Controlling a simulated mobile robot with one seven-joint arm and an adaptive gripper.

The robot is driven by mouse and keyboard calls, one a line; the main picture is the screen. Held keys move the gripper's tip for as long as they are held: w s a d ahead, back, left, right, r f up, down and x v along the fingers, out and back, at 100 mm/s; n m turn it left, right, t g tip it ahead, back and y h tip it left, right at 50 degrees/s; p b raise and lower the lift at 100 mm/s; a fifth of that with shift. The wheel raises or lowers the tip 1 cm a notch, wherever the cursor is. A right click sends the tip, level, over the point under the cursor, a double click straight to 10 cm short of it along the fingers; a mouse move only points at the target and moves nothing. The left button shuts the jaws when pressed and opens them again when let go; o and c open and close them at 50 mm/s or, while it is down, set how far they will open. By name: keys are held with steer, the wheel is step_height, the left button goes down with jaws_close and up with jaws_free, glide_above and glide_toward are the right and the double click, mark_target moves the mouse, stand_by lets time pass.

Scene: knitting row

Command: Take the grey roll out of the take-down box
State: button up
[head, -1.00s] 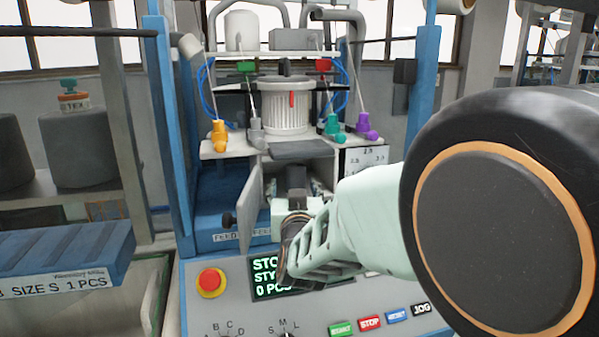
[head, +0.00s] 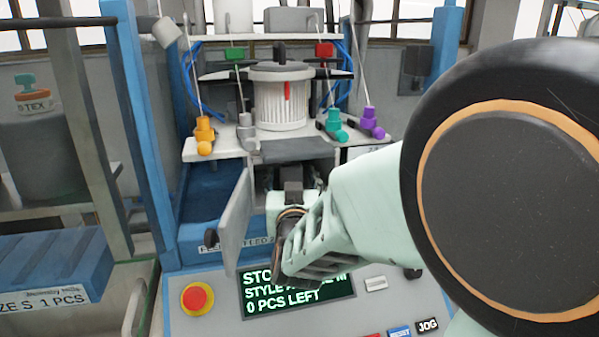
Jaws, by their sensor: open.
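The take-down box (head: 268,180) is the compartment under the white shelf of the knitting machine, below the ribbed white cylinder. Its grey door (head: 236,222) stands swung open to the left. My gripper (head: 293,182) reaches into the opening from the front, its dark end inside the box. Its fingertips are partly hidden by my own wrist and the shadow in the box. The grey roll cannot be made out; my gripper and arm cover most of the opening.
Orange (head: 204,134), teal (head: 334,124) and purple (head: 372,123) pieces sit on the shelf (head: 225,149) above. A blue post (head: 150,130) stands left; a blue tray (head: 52,262) is at lower left.

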steer(key=shift+s, duration=0.15)
steer(key=c, duration=1)
steer(key=shift+r, duration=0.25)
